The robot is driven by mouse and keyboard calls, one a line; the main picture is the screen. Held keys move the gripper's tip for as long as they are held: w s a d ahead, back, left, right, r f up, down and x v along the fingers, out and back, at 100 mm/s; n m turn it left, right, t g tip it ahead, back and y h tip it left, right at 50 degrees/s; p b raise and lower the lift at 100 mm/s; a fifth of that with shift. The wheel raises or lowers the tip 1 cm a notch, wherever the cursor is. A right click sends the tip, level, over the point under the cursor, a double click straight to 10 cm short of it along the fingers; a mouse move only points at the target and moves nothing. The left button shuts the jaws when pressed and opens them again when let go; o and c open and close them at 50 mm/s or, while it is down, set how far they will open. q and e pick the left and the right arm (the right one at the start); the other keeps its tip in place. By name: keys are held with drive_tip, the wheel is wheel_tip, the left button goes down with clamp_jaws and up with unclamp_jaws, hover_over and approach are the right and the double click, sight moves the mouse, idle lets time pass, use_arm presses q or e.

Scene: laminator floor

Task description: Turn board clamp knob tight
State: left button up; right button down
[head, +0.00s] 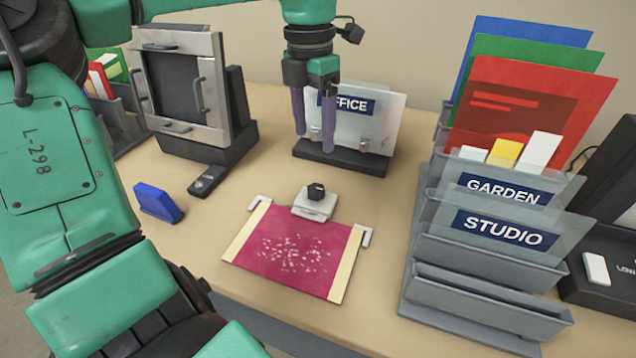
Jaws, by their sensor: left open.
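The block sits at the far edge of a board bearing a crimson sheet (292,252) with pale flecks and cream side strips. My left gripper (315,142) points down above and beyond the knob in the picture, with its two purple fingers apart and nothing between them. It does not touch the knob. My right gripper is not in view. How tight the knob is cannot be seen.
An OFFICE sign holder (345,160) stands behind the gripper. A grey file rack (480,305) with GARDEN and STUDIO labels stands at right. A framed machine (185,90), a black remote-like device (208,181) and a blue block (157,202) are at left. The tabletop around the board is mostly clear.

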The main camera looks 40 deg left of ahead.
sight(316, 187)
use_arm(q)
drive_tip(key=f, duration=1.2)
drive_tip(key=shift+s+d+f, duration=0.15)
drive_tip(key=shift+d, duration=0.1)
clamp_jaws()
